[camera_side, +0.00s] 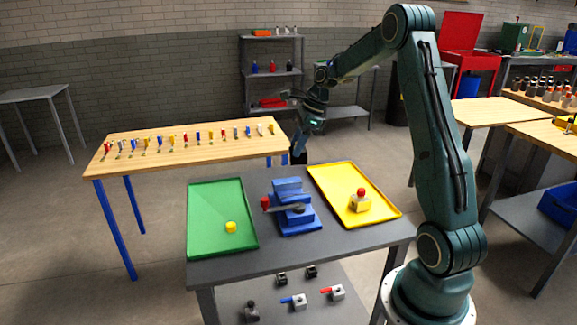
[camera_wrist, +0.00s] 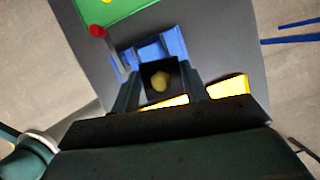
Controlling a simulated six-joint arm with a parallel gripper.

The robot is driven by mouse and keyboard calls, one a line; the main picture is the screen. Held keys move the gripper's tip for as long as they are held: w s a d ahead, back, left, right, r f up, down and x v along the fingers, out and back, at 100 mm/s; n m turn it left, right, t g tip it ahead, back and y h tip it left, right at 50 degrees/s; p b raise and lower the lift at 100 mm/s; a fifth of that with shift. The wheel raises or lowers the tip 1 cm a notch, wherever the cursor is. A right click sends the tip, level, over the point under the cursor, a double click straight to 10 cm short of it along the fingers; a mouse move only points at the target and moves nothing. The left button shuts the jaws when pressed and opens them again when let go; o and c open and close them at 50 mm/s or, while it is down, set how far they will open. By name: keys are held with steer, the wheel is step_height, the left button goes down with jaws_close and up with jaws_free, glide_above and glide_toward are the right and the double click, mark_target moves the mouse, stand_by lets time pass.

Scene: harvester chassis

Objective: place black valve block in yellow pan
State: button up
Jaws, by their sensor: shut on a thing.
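My gripper (camera_side: 300,143) is shut on the black valve block (camera_side: 299,158). In the wrist view the block (camera_wrist: 147,68) sits between the fingers (camera_wrist: 159,84), with a dull yellow round part on its face. My gripper holds it in the air near the far edge of the grey table, behind the blue vise. The yellow pan (camera_side: 336,181) lies on the right of that table and holds a pale block with a red knob (camera_side: 360,203). In the wrist view the pan (camera_wrist: 232,88) shows partly, the rest hidden behind my gripper.
The blue vise (camera_side: 291,208) with a red-ended handle stands between the pans. The green pan (camera_side: 207,217) on the left holds a small yellow piece (camera_side: 231,227). Several valves lie on the lower shelf. A wooden bench (camera_side: 180,155) with several small coloured parts stands behind.

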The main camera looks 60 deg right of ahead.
steer(key=s+d+r+m+h, duration=0.25)
steer(key=s+d+m, duration=0.2)
steer(key=d, duration=0.25)
steer(key=s+d+r+m+h, duration=0.2)
steer(key=s+d+r+m, duration=0.1)
steer(key=d+m, duration=0.35)
glide_above(337, 187)
step_height(337, 187, down, 16)
steer(key=shift+r+t, duration=0.15)
steer(key=shift+t, duration=0.15)
steer(key=shift+d, duration=0.1)
steer(key=shift+f, duration=2.15)
steer(key=shift+f, duration=0.1)
steer(key=o, duration=1.2)
